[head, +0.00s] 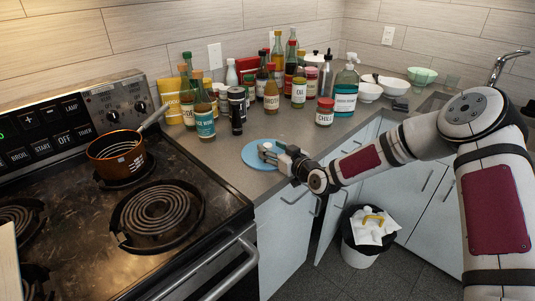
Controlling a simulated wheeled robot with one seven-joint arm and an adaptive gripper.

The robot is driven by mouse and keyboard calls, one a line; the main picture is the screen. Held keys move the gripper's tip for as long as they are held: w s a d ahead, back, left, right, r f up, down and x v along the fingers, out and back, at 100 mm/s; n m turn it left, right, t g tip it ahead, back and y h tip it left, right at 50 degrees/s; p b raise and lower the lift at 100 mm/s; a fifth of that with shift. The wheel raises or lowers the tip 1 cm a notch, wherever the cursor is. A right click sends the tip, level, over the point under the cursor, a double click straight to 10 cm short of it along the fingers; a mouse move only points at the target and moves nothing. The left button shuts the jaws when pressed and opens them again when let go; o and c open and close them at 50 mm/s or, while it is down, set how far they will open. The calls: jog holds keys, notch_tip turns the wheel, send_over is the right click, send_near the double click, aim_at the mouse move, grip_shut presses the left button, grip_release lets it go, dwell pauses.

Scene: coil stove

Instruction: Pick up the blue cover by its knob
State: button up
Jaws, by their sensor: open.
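The blue cover (252,161) is a flat, round, light-blue lid lying on the grey counter near its front edge, right of the stove. Its pale knob (266,147) shows at the middle of the lid. My gripper (271,153) reaches in from the right, low over the cover, with its open fingertips at the knob. The fingers partly hide the knob and the right part of the cover, so I cannot tell whether they touch the knob.
Several bottles and jars stand behind the cover, with a dark grinder (237,110) and a chili jar (325,112) closest. The stove (190,256) at left holds a copper pot (116,153). A bin (365,240) stands on the floor below my arm.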

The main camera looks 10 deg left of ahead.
jog(key=shift+w+a, duration=0.25)
jog(key=shift+c, duration=0.6)
grip_shut()
